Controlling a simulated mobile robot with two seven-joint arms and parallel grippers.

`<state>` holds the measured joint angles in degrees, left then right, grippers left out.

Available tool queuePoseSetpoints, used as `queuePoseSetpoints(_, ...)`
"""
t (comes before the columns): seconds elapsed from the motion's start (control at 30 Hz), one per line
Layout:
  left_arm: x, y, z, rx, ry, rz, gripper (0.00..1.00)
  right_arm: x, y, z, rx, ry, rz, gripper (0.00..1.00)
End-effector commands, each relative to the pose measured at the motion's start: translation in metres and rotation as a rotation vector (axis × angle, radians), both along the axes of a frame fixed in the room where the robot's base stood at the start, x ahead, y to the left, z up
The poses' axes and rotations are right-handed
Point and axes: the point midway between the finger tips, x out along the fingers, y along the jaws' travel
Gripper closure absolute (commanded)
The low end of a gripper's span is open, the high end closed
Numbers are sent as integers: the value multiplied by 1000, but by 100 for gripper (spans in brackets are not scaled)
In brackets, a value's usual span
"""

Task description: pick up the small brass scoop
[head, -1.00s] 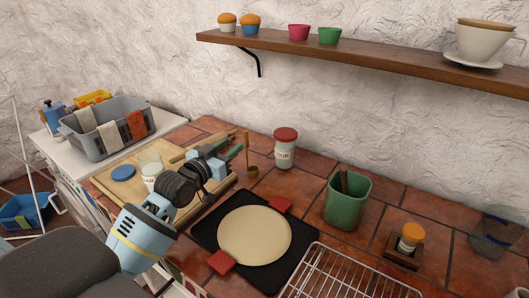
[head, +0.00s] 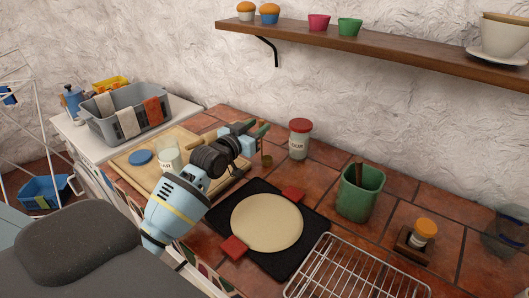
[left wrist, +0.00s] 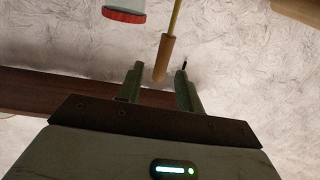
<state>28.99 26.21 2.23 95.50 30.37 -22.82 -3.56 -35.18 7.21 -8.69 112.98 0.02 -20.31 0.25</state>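The small brass scoop (head: 267,161) stands on the tiled counter, left of the flour jar. In the head view only its small cup shows clearly; my left gripper hides its handle. In the left wrist view its wooden handle (left wrist: 164,58) and thin brass stem (left wrist: 176,16) show. My left gripper (head: 262,130) is at the height of the handle. In the left wrist view the two fingers (left wrist: 159,78) are apart, with the handle's end in the gap between them and space showing on both sides. My right gripper is in neither view.
The flour jar (head: 300,140) with a red lid stands close to the right of the scoop. A wooden board (head: 130,160) with a glass jar (head: 168,157) lies left. A black mat (head: 285,258), green pot (head: 359,193) and wire rack (head: 350,272) are nearer. A shelf (head: 400,48) hangs above.

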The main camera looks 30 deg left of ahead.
Motion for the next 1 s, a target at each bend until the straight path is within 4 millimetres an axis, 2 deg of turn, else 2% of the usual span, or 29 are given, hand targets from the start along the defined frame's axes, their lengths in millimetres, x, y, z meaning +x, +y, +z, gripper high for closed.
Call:
queuePoseSetpoints(0.03,7,-1,4,-1,-5,0,64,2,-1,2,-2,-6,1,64)
queuePoseSetpoints(0.2,23,-1,1,0,0,0,64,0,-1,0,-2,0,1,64)
queuePoseSetpoints(0.5,25,-1,1,1,0,0,64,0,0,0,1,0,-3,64)
queuePoseSetpoints(0.8,25,-1,1,1,0,0,100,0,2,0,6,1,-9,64)
queuePoseSetpoints(1.0,25,-1,2,1,-2,1,100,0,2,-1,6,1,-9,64)
